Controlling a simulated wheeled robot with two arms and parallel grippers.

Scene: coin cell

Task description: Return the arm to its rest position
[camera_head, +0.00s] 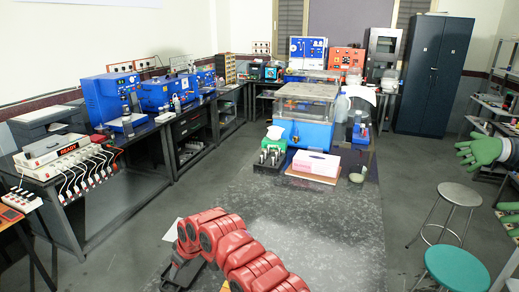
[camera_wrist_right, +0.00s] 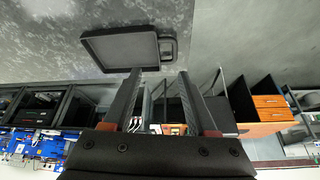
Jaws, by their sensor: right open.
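My right arm shows as red, ribbed links at the bottom of the head view. Its black gripper (camera_head: 180,274) hangs below the left end of these links, beside the grey speckled table (camera_head: 325,222). In the right wrist view the two dark fingers of the right gripper (camera_wrist_right: 159,74) stand apart with no object held between them. The room appears upside down there. A dark rectangular, tray-like piece (camera_wrist_right: 118,47) with a loop at one side shows near the fingertips; I cannot tell what it is. My left gripper is not in view.
Blue instruments (camera_head: 112,97) line the left bench. Stools (camera_head: 455,270) and green-gloved hands (camera_head: 479,150) are at the right.

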